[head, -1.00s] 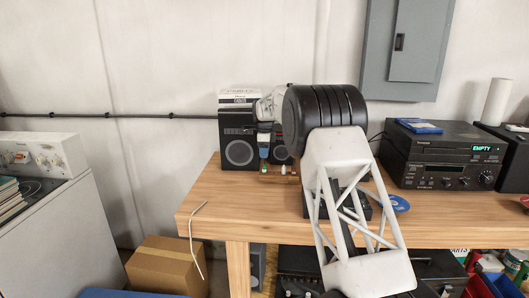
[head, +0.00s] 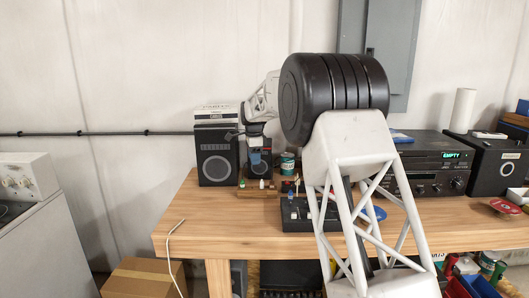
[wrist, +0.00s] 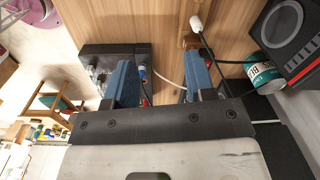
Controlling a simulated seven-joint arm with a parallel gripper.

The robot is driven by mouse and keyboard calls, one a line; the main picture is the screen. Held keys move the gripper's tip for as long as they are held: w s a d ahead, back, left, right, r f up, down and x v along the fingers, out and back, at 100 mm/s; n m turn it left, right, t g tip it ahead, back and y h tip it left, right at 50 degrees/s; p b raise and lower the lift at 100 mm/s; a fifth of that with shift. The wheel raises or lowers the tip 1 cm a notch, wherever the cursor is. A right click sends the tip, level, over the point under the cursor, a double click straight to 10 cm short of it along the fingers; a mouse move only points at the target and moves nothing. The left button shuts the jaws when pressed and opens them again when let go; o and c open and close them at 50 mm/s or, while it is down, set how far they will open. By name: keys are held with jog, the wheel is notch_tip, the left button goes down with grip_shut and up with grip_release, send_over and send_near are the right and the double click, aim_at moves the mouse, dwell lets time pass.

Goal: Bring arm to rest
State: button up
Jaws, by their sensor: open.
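My arm rises in front of the wooden workbench (head: 410,212) in the head view. My gripper (head: 257,158) is small there, with blue fingers pointing down, above the wooden block (head: 258,192) holding small items. In the wrist view, the two blue fingers of my gripper (wrist: 161,78) stand wide apart with nothing held between them. The bench top and a thin pale cable show beyond the gap.
A black mixer-like box (head: 298,222), a green-labelled can (head: 287,163) and a speaker (head: 217,157) are near my gripper. A black stereo unit (head: 430,165) stands at right. The bench's front-left corner is mostly clear, with a white cable (head: 172,245) hanging over the edge.

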jog(key=s+d+r+n, duration=0.3)
jog(key=s+d+r, duration=0.15)
jog(key=s, duration=0.65)
jog(key=s+d+r+n+t, duration=0.1)
jog(key=s+d+r+n, duration=0.15)
jog(key=s+d, duration=0.65)
jog(key=s+d+r+n, duration=0.2)
jog(key=s+r, duration=0.2)
jog(key=s, duration=1)
jog(key=s+d+f+n, duration=0.2)
jog(key=s+f, duration=0.1)
jog(key=s, duration=0.8)
jog(key=s+d+f+n, duration=0.3)
jog(key=s+f, duration=0.1)
jog(key=s, duration=0.8)
jog(key=s+d+f+n+t, duration=0.1)
jog(key=s+d+f+n, duration=0.1)
jog(key=s, duration=1)
jog(key=shift+s+d+f+n, duration=0.2)
jog(key=shift+f+n, duration=0.25)
jog(key=shift+f, duration=0.7)
